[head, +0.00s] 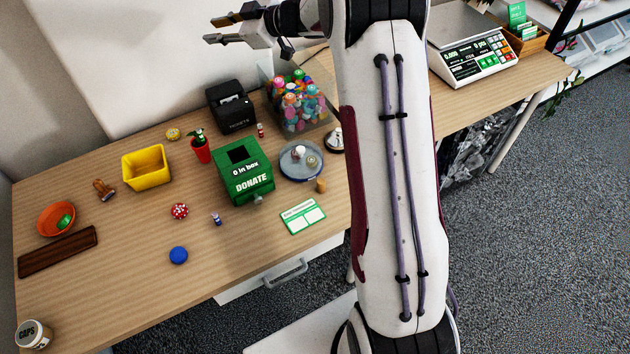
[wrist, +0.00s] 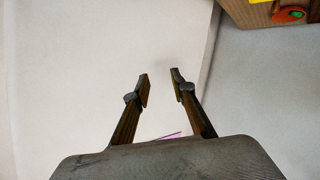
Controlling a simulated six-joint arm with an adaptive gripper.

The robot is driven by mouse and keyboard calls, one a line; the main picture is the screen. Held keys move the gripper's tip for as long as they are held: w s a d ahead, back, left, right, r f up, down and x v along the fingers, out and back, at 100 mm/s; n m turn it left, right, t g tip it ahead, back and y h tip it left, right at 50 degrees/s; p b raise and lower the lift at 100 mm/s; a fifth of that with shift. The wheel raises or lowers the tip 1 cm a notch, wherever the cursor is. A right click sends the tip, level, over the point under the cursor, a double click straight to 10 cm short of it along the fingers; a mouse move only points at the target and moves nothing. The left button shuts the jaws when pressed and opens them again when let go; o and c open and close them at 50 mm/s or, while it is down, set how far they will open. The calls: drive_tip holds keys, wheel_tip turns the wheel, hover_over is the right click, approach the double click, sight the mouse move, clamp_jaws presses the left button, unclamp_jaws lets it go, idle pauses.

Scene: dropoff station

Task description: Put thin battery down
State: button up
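My gripper (head: 216,31) is raised high over the back left of the desk in the head view, well above everything on it. Its two fingers (wrist: 161,88) are apart in the wrist view, with only pale wall visible between them and nothing held. I cannot pick out a thin battery for certain. A small purple-and-white cylinder (head: 216,219) stands on the desk in front of the donation box, and a small tan cylinder (head: 321,185) stands by the round grey tray (head: 290,173); both are too small to identify.
The green donation box (head: 245,184) reads "0 in box". Around it are a yellow bin (head: 161,182), red cup (head: 201,150), black printer (head: 231,118), clear container of colourful items (head: 327,107), blue disc (head: 178,255) and orange bowl (head: 46,226).

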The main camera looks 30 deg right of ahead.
drive_tip(key=s+d+r+m+t+h, duration=0.1)
drive_tip(key=s+d+r+m+h, duration=0.15)
drive_tip(key=r, duration=0.35)
drive_tip(key=s+d+r+m+t+h, duration=0.1)
drive_tip(key=s+r+m+t+h, duration=0.1)
drive_tip(key=r+h, duration=0.3)
drive_tip(key=s+d+r+m+g+h, duration=0.1)
drive_tip(key=s+d+r+m+h, duration=0.25)
drive_tip(key=s, duration=0.65)
drive_tip(key=s+a+f+m+g+y, duration=0.1)
drive_tip(key=s+a+f+g, duration=0.1)
drive_tip(key=s, duration=1)
drive_tip(key=s+a+f+m+g+y, duration=0.1)
drive_tip(key=s+a+f+g, duration=0.2)
drive_tip(key=s, duration=0.9)
drive_tip(key=s+a+f+m+g+y, duration=0.1)
drive_tip(key=s+a+f, duration=0.4)
drive_tip(key=s, duration=0.7)
drive_tip(key=shift+s+f+g, duration=0.35)
drive_tip(key=shift+f+g, duration=0.55)
drive_tip(key=shift+o, duration=0.6)
drive_tip(key=shift+w+d, duration=0.1)
